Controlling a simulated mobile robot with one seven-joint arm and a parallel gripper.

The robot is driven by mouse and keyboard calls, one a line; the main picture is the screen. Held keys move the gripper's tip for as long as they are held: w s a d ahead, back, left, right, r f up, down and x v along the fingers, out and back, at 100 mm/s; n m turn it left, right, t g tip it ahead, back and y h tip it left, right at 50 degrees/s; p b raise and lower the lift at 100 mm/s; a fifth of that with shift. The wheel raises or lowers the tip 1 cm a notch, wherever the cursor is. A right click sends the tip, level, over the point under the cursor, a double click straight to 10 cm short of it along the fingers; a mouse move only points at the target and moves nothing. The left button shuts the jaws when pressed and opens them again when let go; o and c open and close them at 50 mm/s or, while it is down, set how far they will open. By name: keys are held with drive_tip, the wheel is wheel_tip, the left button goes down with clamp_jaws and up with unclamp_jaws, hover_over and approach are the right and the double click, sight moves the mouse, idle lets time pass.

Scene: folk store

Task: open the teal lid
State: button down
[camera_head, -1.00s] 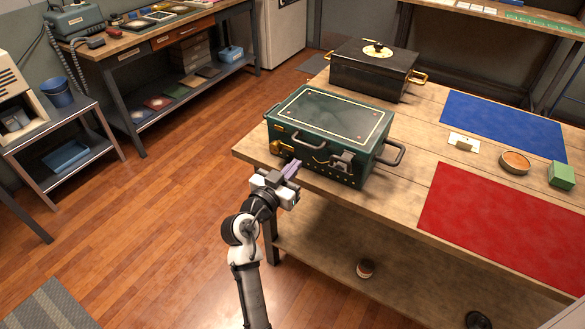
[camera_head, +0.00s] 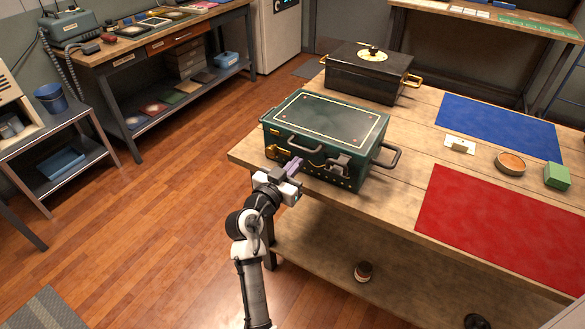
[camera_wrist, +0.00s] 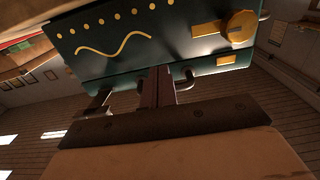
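The teal lid (camera_head: 327,115) with its pale border tops the dark teal case at the near left corner of the wooden table. It lies flat and looks closed. The case front (camera_wrist: 120,35) shows in the wrist view with gold dots, a wavy gold line and a gold knob (camera_wrist: 239,27). A dark front handle (camera_head: 303,149) shows partly in the wrist view (camera_wrist: 186,80), behind the fingers. My gripper (camera_head: 294,166) is at the case front, just below this handle. Its purple fingers (camera_wrist: 157,84) look shut together; whether they touch the handle is hidden.
A metal latch (camera_head: 338,164) and a side handle (camera_head: 387,155) stick out right of my gripper. A black box (camera_head: 366,78) stands behind the case. A red mat (camera_head: 500,225), blue mat (camera_head: 500,123), round bowl (camera_head: 511,162) and green block (camera_head: 557,175) are to the right.

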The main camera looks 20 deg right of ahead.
sight(301, 147)
drive_tip(key=shift+b+x, duration=0.35)
drive_tip(key=shift+x, duration=1.65)
drive_tip(key=shift+s+a+b, duration=0.25)
drive_tip(key=shift+a+b, duration=0.1)
drive_tip(key=shift+r+p, duration=0.8)
drive_tip(key=shift+r, duration=0.6)
drive_tip(key=shift+r+p, duration=0.85)
drive_tip(key=shift+r, duration=0.5)
